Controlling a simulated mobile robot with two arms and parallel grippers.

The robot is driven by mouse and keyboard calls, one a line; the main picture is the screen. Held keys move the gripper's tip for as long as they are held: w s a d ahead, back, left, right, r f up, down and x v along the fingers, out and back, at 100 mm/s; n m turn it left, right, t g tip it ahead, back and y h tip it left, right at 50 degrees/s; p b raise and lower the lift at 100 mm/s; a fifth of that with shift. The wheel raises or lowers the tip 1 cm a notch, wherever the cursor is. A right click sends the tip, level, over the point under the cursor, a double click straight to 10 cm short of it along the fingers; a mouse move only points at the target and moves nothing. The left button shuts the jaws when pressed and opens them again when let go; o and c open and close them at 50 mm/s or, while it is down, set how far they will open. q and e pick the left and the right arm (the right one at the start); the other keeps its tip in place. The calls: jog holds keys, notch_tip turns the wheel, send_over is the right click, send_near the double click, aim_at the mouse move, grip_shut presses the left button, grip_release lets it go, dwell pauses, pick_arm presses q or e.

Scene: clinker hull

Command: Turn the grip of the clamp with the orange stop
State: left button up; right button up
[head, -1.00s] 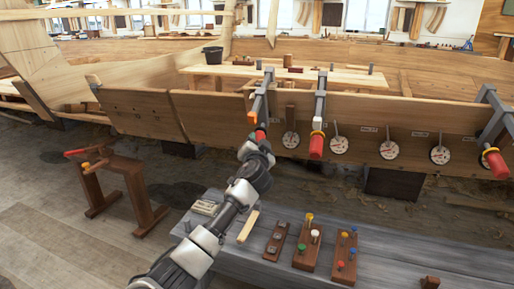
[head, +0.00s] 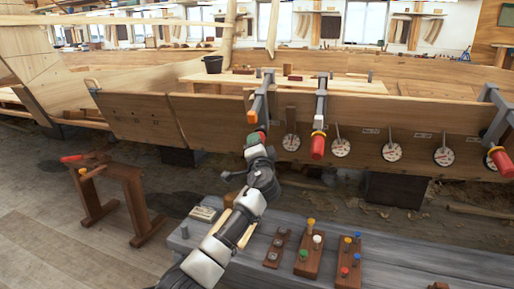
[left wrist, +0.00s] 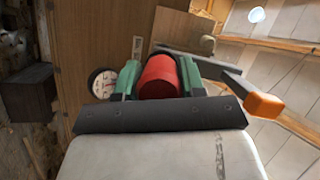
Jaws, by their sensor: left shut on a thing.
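The clamp with the orange stop (head: 251,117) hangs on the hull plank, left of the other clamps. Its grey bar (head: 264,92) runs up over the plank edge. My left gripper (head: 258,137) is at its lower end, shut on the red grip. In the left wrist view the red grip (left wrist: 160,77) lies between the two green fingers of my left gripper (left wrist: 158,80), one on each side. The orange stop (left wrist: 263,105) is to the right there, on the end of a dark bar. My right gripper is not in view.
Two more clamps with red grips (head: 318,146) (head: 500,160) hang to the right. Several round dials (head: 341,147) line the plank. A grey bench (head: 400,265) with peg blocks (head: 310,255) stands below, and a wooden trestle (head: 120,195) at left.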

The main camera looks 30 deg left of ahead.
pick_arm(q)
jog(key=shift+f, duration=0.25)
jog(key=o, duration=0.9)
jog(key=shift+r, duration=0.15)
jog(key=p+v, duration=0.1)
jog(key=v, duration=1)
jog(key=shift+w, duration=0.1)
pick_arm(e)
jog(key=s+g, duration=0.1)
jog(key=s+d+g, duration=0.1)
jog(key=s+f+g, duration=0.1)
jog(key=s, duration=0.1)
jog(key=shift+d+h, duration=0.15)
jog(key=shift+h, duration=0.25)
